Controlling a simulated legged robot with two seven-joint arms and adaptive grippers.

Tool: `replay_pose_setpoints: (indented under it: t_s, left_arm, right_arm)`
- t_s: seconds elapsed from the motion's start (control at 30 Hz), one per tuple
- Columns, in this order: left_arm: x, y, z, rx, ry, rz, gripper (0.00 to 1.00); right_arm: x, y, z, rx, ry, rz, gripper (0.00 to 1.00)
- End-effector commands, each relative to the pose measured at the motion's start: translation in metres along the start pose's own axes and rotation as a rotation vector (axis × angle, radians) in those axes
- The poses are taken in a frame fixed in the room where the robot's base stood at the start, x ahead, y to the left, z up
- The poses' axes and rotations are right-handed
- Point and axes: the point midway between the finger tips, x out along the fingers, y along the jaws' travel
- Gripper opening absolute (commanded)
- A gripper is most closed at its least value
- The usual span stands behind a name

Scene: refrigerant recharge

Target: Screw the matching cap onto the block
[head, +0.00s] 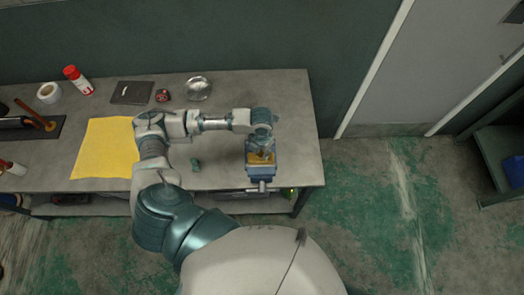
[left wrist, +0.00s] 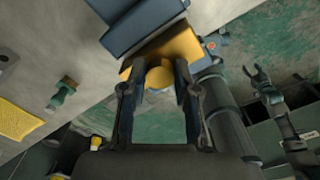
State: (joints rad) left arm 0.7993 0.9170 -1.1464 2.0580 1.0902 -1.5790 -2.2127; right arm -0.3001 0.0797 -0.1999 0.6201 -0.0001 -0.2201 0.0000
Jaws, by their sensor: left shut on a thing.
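The brass block (left wrist: 183,46) is clamped in a blue vise (head: 262,173) at the table's right end; it also shows in the head view (head: 262,158). My left gripper (left wrist: 160,84) is shut on a round brass cap (left wrist: 160,74) at the block's face. I cannot tell how far the cap is threaded. In the head view, the left gripper (head: 262,146) is over the block and hides the cap. A small green fitting (head: 196,165) lies on the table left of the vise. My right gripper (left wrist: 257,75) shows in the left wrist view, empty with fingers apart.
A yellow cloth (head: 105,148) lies on the grey table (head: 225,178). A red-capped bottle (head: 78,80), tape roll (head: 48,93), dark pad (head: 132,92), small red item (head: 162,96) and round metal dish (head: 198,88) stand along the back. Table right of the vise is clear.

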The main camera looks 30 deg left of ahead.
Motion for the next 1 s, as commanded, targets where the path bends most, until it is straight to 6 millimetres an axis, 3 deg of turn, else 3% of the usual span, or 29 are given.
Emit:
replay_pose_setpoints:
  t_s: [0.2, 0.5, 0.77, 1.0]
  left_arm:
    - [0.0004, 0.0015, 0.0003, 0.248, 0.003, 0.005, 0.09]
    - [0.0005, 0.0017, 0.0005, 0.277, 0.004, 0.005, 0.09]
    - [0.0004, 0.0020, 0.0009, 0.578, 0.007, 0.008, 0.09]
    - [0.0005, 0.0024, 0.0011, 0.613, 0.008, 0.009, 0.09]
  right_arm:
    - [0.0000, -0.0001, -0.0001, 0.000, 0.000, 0.000, 0.55]
    - [0.0000, -0.0001, -0.0001, 0.000, 0.000, 0.000, 0.55]
    - [0.0000, -0.0002, 0.0000, 0.000, 0.000, 0.000, 0.55]
    - [0.0000, -0.0001, 0.0000, 0.000, 0.000, 0.000, 0.55]
